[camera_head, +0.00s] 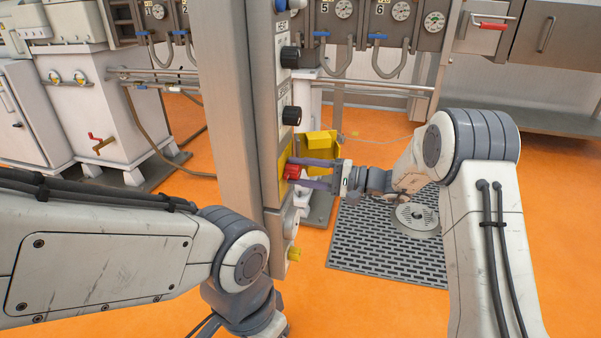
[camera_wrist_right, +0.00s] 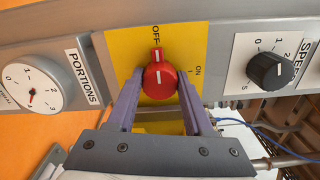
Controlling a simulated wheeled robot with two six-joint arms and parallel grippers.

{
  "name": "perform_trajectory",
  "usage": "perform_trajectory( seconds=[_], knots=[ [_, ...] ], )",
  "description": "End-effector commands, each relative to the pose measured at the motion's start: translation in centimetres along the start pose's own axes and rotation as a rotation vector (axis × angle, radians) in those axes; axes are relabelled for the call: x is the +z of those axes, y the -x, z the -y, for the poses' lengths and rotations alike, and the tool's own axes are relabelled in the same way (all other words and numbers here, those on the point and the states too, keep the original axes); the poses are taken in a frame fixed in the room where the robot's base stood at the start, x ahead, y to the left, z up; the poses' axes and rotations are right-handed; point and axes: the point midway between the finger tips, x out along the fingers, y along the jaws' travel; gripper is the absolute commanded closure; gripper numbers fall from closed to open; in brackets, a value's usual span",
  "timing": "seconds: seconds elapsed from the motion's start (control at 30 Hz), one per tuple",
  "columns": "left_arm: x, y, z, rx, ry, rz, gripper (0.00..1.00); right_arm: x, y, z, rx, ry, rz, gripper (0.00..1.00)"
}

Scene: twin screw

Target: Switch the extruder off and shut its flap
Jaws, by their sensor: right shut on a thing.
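The extruder's narrow grey control column (camera_head: 234,120) stands in the middle of the head view. Its red rotary switch (camera_wrist_right: 160,79) sits on a yellow plate (camera_wrist_right: 120,50) marked OFF and ON. The switch's white line points toward OFF. My right gripper (camera_wrist_right: 160,88) is shut on the red switch, one purple finger on each side; it also shows in the head view (camera_head: 292,171).
Black knobs (camera_head: 290,57) sit above the switch, and a yellow knob (camera_head: 294,254) is low on the column. In the wrist view, a PORTIONS dial (camera_wrist_right: 33,88) and a black SPEED knob (camera_wrist_right: 267,70) flank the switch. A dark floor grate (camera_head: 385,262) lies at right.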

Motion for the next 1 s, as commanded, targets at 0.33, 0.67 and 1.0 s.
perform_trajectory(
  seconds=[0.33, 0.67, 1.0],
  knots=[
    [0.0, 0.0, 0.0, 0.0, 0.0, 0.0, 0.5, 0.1, 0.0, -0.1, 0.002, -0.001, 0.003, 0.19],
    [0.0, 0.5, 0.0, 0.0, 0.0, 0.0, 0.5, -0.1, 2.5, 0.1, 0.001, -0.003, -0.003, 0.19],
    [-0.1, 1.4, -0.1, 0.0, 0.0, 0.0, 0.5, 0.0, 8.9, 0.0, 0.002, -0.003, -0.002, 0.19]
  ],
)
